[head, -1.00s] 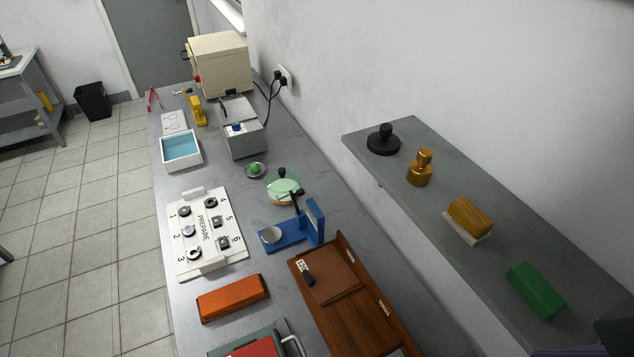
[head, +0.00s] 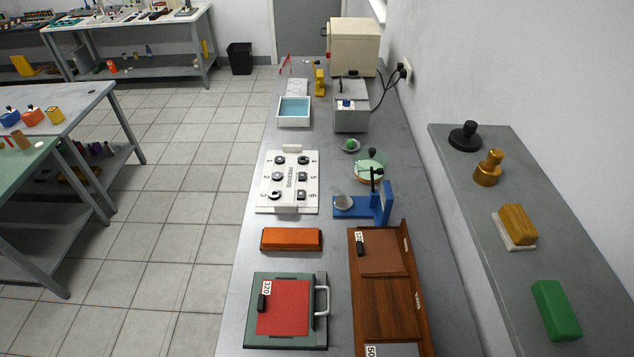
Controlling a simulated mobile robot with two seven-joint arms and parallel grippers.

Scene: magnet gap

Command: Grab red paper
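A red paper sheet (head: 283,308) lies flat on a dark green board (head: 258,334) near the front of the long grey bench in the head view. A small black block with a white label reading 320 (head: 264,297) sits on the paper's left edge. A pale handle (head: 322,301) stands at the board's right side. Neither of my grippers shows in the head view.
An orange block (head: 291,239) lies just behind the board. A brown wooden tray (head: 377,310) with labelled sheets is close on the right. A grey shelf (head: 473,205) holding several items overhangs further right. Open tiled floor (head: 187,255) lies to the left.

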